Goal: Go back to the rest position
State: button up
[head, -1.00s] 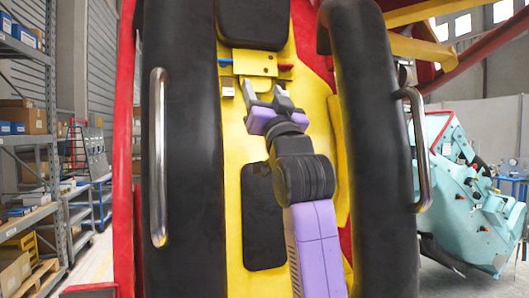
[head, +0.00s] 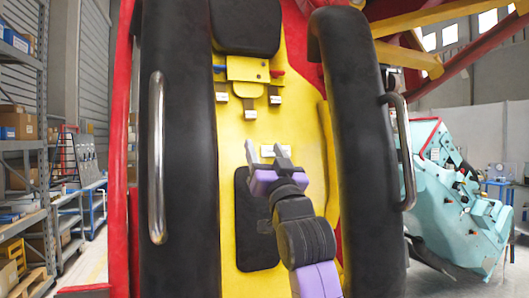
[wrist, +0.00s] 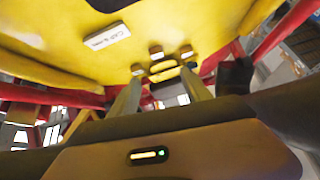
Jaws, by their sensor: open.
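My gripper (head: 266,158) is in the middle of the head view, in front of the yellow seat back (head: 236,140). Its two fingers are apart with nothing between them. In the wrist view the fingers (wrist: 160,103) point toward the yellow bracket and its small parts, which lie beyond the tips. The yellow bracket (head: 248,68) sits above my gripper, with a blue piece (head: 219,69) at its left and a red piece (head: 277,73) at its right. Small white-ended tabs (head: 249,114) hang below the bracket, clear of the fingers.
A black pad (head: 248,250) lies behind my arm. A white label (wrist: 107,36) is on the yellow surface. Shelves (head: 22,150) stand far left.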

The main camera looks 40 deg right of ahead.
dwell(0.4)
jog(key=s+a+f+n+y, duration=0.1)
jog(key=s+a+f, duration=0.3)
jog(key=s+f, duration=0.5)
jog(key=s+a+f+n+y, duration=0.1)
jog(key=s+a+f+y, duration=0.2)
jog(key=f, duration=1)
jog(key=s+a+f+n, duration=0.1)
jog(key=s+a+f, duration=0.3)
jog(key=s+f, duration=0.5)
jog(key=s+a+f+g+y, duration=0.1)
jog(key=s+a+f+g, duration=0.1)
jog(key=s+f, duration=0.4)
jog(key=s+a+f+n+g+y, duration=0.1)
jog(key=s+a+f+g, duration=0.1)
jog(key=s+f+g, duration=0.2)
jog(key=s+a+f+n+g+y, duration=0.1)
jog(key=s+f, duration=0.8)
jog(key=s, duration=0.9)
jog(key=shift+a+f+g, duration=0.2)
jog(key=shift+a+g, duration=0.25)
jog(key=shift+g, duration=0.45)
